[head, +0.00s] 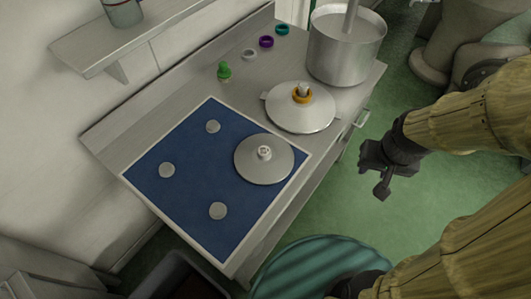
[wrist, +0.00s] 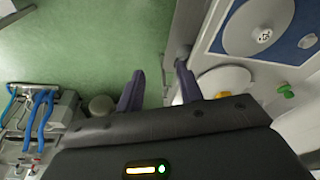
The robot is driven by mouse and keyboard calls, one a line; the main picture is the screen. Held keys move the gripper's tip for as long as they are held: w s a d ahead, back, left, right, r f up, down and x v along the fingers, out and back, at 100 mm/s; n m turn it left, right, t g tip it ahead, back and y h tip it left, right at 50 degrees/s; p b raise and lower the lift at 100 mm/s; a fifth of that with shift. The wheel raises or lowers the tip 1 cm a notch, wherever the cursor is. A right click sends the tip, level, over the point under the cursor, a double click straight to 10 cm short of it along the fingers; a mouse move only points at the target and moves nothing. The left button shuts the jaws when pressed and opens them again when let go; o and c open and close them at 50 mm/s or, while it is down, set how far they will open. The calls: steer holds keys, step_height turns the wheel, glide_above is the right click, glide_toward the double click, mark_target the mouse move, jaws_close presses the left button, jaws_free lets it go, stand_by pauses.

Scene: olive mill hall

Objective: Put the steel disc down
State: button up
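The steel disc (head: 264,160) lies flat on the blue mat (head: 190,190), near its right edge, with a small knob at its centre. It also shows in the wrist view (wrist: 250,38) at the top right. My gripper (head: 373,181) is over the green floor, right of the bench and apart from the disc. In the wrist view my gripper (wrist: 160,70) has its two fingers spread, with nothing between them.
Several small grey discs (head: 167,170) lie on the mat. A teal round object (head: 310,270) is at the bench front.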

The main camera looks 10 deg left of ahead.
steer(key=o, duration=0.6)
steer(key=shift+f, duration=0.15)
steer(key=shift+c, duration=0.2)
steer(key=shift+o, duration=0.7)
steer(key=w+a+f+n+y+b, duration=0.1)
steer(key=w+a+f+n, duration=0.1)
steer(key=a+f+n, duration=0.2)
step_height(320, 180, down, 3)
steer(key=shift+w+r+n+g, duration=0.1)
steer(key=shift+w+n+g, duration=0.1)
steer(key=shift+n+g, duration=0.2)
steer(key=w+a+f+n+y+b, duration=0.1)
steer(key=w+a+n+y, duration=0.1)
steer(key=a, duration=0.4)
steer(key=w+a+f+n+t+y+b, duration=0.1)
steer(key=w+a+n+y, duration=0.2)
steer(key=a+n+y, duration=0.2)
steer(key=shift+a+f+n+t+b, duration=0.15)
steer(key=shift+a+n+t+b, duration=0.2)
steer(key=shift+a+n, duration=0.55)
steer(key=shift+f, duration=0.1)
steer(key=p, duration=0.1)
glide_toward(266, 152)
steer(key=x, duration=0.4)
steer(key=shift+d, duration=0.1)
steer(key=shift+f, duration=0.1)
